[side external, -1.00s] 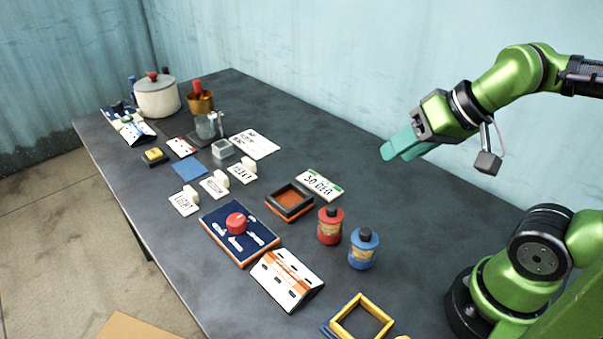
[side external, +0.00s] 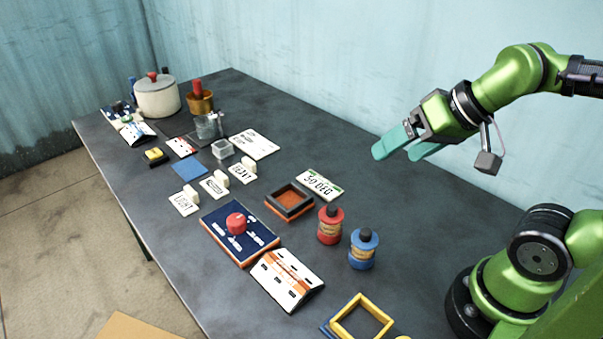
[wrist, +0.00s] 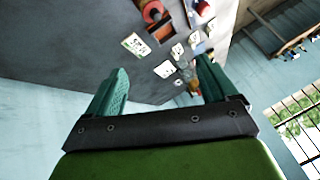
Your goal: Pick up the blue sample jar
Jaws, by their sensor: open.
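The blue sample jar (side external: 363,249) stands upright on the dark table, with a dark cap and a tan label. A red jar (side external: 330,224) of the same shape stands just beside it, to its left and a little farther back. My gripper (side external: 400,153) is above the table's far right side, well above and behind the jars, with its teal fingers apart and empty. In the wrist view my gripper (wrist: 160,85) also shows open with nothing between the fingers. I cannot make out the blue jar in the wrist view.
A square dark tray with an orange floor (side external: 270,203) and a "50 DEG" card (side external: 320,185) lie near the jars. A yellow frame (side external: 343,322) lies in front. A panel with a red knob (side external: 208,221) is at left.

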